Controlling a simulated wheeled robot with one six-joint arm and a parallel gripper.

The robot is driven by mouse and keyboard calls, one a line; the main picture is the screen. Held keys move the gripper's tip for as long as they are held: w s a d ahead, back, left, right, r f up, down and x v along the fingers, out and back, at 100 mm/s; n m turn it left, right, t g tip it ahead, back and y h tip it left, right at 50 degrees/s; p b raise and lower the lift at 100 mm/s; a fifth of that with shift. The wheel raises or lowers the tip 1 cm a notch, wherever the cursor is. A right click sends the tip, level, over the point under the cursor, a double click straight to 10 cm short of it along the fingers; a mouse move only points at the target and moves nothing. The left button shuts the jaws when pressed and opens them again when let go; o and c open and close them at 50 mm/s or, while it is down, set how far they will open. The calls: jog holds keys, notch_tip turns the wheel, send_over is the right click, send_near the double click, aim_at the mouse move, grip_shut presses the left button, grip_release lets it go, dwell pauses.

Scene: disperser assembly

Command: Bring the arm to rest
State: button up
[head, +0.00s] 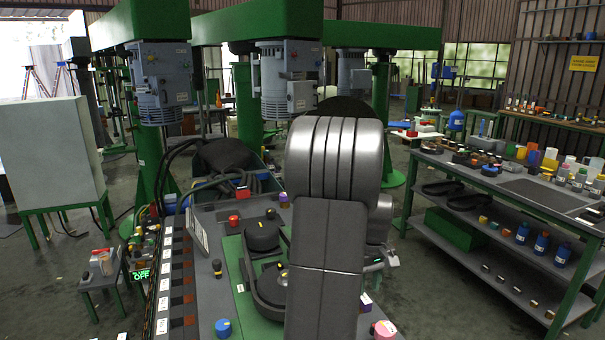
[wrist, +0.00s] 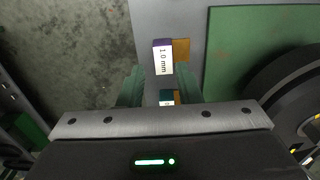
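My arm rises bent in the middle of the head view, with its dark grey links in front of the bench. My gripper (wrist: 159,84) shows in the wrist view as two green fingers, apart and empty, pointing down over the edge of the grey bench. Below and between the fingers lie a purple block (wrist: 163,57) labelled "1.0 mm" and a teal block (wrist: 167,96), each beside a brown piece. In the head view the arm hides most of the gripper; a small green light shows at its right side.
The grey bench (head: 205,318) carries a green plate (wrist: 223,55) with dark round parts, a red button (head: 234,221), a blue knob (head: 223,328) and a pink one (head: 384,330). Green machines stand behind. A side table (head: 440,163) with bottles is at the right; floor lies between.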

notch_tip(320, 180, down, 4)
jog(key=shift+f, duration=0.2)
jog(key=shift+a, duration=0.1)
jog(key=shift+r, duration=0.2)
